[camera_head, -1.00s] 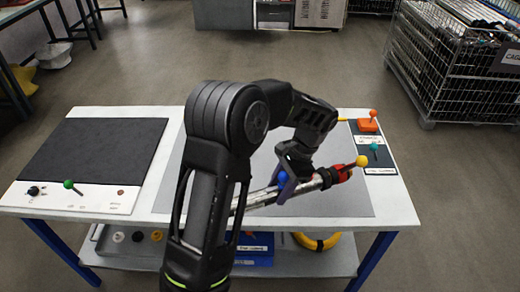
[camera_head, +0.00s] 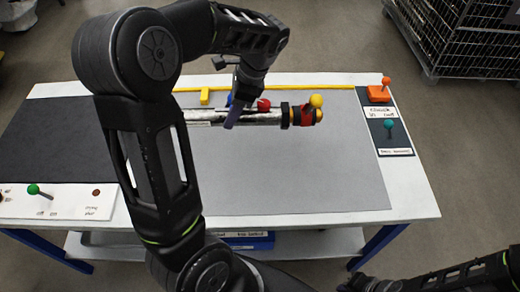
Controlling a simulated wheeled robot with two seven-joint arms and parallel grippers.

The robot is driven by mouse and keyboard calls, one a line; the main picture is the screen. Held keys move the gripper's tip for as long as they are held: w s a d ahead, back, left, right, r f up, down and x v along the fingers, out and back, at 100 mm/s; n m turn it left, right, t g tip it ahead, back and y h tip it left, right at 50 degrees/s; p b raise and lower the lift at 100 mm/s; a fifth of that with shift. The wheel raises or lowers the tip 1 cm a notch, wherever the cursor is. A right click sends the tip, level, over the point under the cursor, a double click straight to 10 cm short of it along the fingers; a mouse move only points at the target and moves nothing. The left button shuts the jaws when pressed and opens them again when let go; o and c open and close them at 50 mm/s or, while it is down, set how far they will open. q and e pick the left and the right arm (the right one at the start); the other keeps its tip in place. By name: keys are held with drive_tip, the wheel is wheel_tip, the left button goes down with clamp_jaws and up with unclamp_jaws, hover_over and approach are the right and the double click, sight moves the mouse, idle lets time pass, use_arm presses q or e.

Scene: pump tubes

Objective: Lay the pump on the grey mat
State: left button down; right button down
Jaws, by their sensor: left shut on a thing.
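The pump (camera_head: 262,117) is a silver tube with a black collar, a red part and a yellow knob at its right end. It lies nearly level across the back part of the grey mat (camera_head: 290,170). My left gripper (camera_head: 233,116) is shut on its silver tube from above. I cannot tell whether the pump touches the mat. My left arm hides the pump's left end. My right arm (camera_head: 455,283) shows at the bottom right corner, dark and partly cut off; its fingers are not clear.
A yellow rod (camera_head: 320,88) runs along the mat's back edge beside a small yellow block (camera_head: 205,96). An orange knobbed block (camera_head: 379,93) and a dark panel with a teal knob (camera_head: 391,135) stand at the right. A white panel with a green lever (camera_head: 36,190) is at the left. The mat's front is clear.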

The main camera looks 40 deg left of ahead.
use_arm(q)
drive_tip(key=shift+f, duration=3.05)
drive_tip(key=shift+f, duration=1.9)
drive_tip(key=shift+f, duration=0.2)
drive_tip(key=c, duration=0.8)
unclamp_jaws()
drive_tip(key=shift+o, duration=0.2)
drive_tip(key=v, duration=1.2)
drive_tip(key=shift+r, duration=0.2)
